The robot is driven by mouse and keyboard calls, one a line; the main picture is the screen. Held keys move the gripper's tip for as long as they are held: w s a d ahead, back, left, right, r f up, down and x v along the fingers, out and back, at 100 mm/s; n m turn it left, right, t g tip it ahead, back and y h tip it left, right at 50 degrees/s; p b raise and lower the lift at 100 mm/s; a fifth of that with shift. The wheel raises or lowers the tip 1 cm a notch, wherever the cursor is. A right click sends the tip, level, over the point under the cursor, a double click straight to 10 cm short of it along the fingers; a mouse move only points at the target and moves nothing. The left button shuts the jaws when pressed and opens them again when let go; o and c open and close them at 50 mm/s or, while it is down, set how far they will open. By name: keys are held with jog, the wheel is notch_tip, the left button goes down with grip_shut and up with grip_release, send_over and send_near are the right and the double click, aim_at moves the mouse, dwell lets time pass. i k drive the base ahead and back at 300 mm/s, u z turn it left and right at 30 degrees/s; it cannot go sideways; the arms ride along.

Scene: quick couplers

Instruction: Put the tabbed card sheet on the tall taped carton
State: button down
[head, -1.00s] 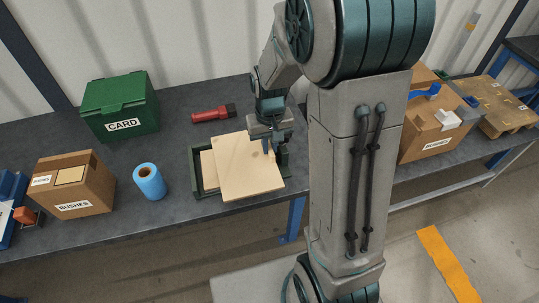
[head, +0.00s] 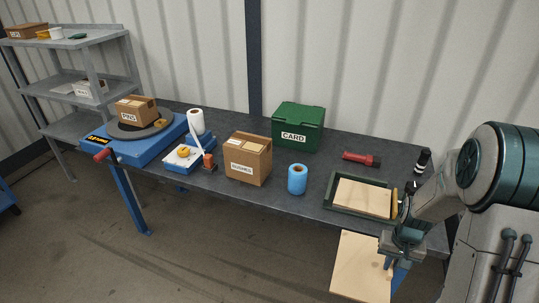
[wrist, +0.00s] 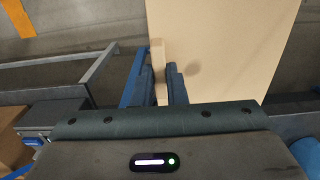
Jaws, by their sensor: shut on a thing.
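The tabbed card sheet (head: 360,268), pale tan and flat, is held off the front edge of the bench in the head view. My gripper (head: 389,262) is shut on its right edge. In the wrist view the sheet (wrist: 225,50) fills the upper middle, with a narrow tab (wrist: 158,62) between the fingers of my gripper (wrist: 165,85). A brown carton (head: 247,160) labelled BUSHES, with paler patches on top, stands on the bench left of my gripper. I cannot tell for sure whether it is the tall taped carton.
A green tray (head: 333,205) holding a pale sheet (head: 363,198) lies behind my gripper. A blue roll (head: 297,179), a green CARD crate (head: 297,128) and a red torch (head: 360,158) stand near. A smaller carton (head: 136,110) sits on a turntable at left. Floor in front is open.

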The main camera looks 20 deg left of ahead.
aim_at(248, 141)
jog(key=u, duration=0.05)
jog(key=k, duration=0.1)
jog(key=z, duration=2.95)
jog(key=k, duration=1.8)
jog(key=u, duration=2.1)
